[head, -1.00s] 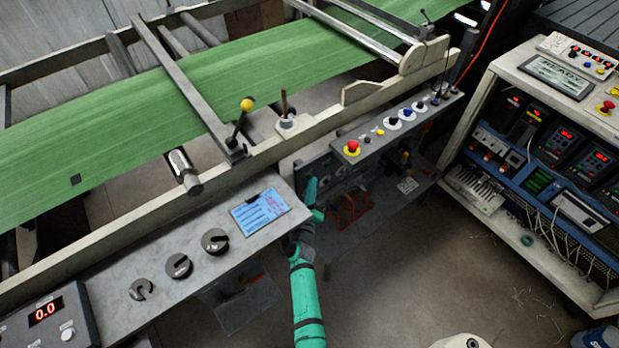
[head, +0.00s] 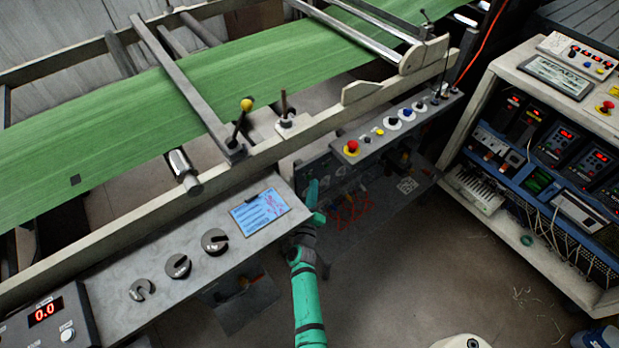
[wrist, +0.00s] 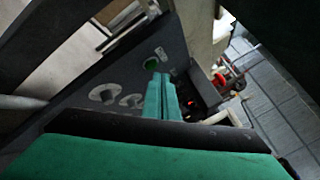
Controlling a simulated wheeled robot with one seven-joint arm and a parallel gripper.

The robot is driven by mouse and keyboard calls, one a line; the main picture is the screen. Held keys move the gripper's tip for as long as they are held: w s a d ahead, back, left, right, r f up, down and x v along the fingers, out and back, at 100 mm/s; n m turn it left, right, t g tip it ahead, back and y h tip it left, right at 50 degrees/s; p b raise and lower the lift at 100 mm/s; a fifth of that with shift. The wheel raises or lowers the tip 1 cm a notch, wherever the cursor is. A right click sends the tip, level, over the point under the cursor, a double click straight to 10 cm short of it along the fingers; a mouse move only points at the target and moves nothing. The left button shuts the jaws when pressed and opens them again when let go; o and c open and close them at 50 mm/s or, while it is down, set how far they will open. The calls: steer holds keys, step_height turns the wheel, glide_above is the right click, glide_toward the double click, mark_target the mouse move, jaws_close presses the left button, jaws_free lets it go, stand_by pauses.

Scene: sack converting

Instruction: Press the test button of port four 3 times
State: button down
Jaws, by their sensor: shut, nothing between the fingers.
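A dark panel (wrist: 88,87) carries several round fittings in the wrist view. Two pale round flanges (wrist: 104,94) sit to the left of my fingers, and a round fitting with a green face (wrist: 151,64) lies just beyond the fingertips. My gripper (wrist: 158,77) is shut and empty, its green fingers pointing at the panel near that green fitting. I cannot tell whether they touch. No port number or test button label is legible. In the head view, my gripper (head: 314,192) is at the dark panel below the machine frame, where the arm and shade hide most of the fittings.
A control strip with a red button (head: 352,147) juts out above and right of my gripper. A grey shelf with a clipboard (head: 260,211) and slotted weights (head: 178,266) lies to the left.

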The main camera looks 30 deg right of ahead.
steer(key=shift+s+d, duration=0.15)
steer(key=shift+s, duration=0.05)
steer(key=s, duration=0.4)
steer(key=shift+s+d, duration=0.2)
steer(key=shift+s, duration=0.15)
stand_by(0.5)
